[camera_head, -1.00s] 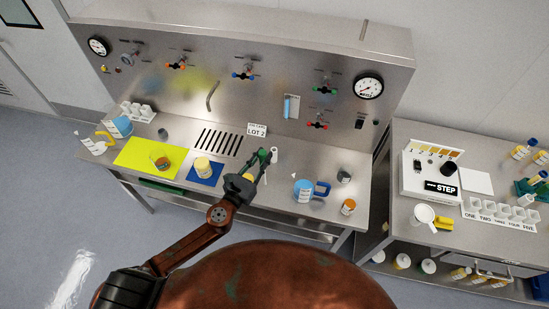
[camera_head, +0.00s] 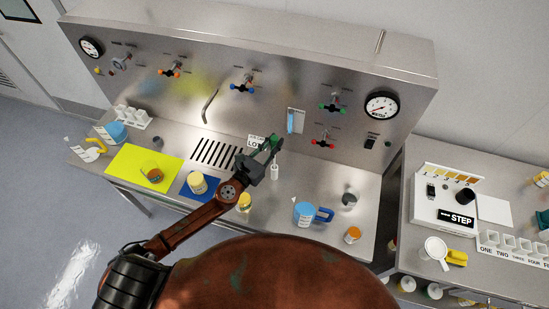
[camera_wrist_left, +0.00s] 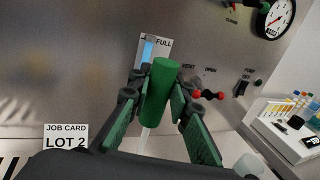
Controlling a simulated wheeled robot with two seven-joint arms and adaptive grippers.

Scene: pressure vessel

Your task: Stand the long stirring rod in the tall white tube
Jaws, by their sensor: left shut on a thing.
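My left gripper (camera_head: 272,146) is shut on the green grip of the stirring rod (camera_wrist_left: 160,92), in front of the vessel panel. In the left wrist view the green cylinder stands nearly upright between the pads, with a thin pale shaft below it. The rod's lower end is hidden. The tall white tube (camera_head: 274,172) stands on the steel bench just below and to the right of the gripper. A pale rounded thing at the lower right of the left wrist view (camera_wrist_left: 250,166) may be this tube; I cannot tell. My right gripper is not in view.
A blue beaker (camera_head: 306,214), a grey container (camera_head: 349,200) and an orange-topped jar (camera_head: 352,235) stand to the right. A yellow mat (camera_head: 125,162) and a blue mat (camera_head: 205,198) with containers lie left. The panel (camera_head: 300,85) with valves rises close behind.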

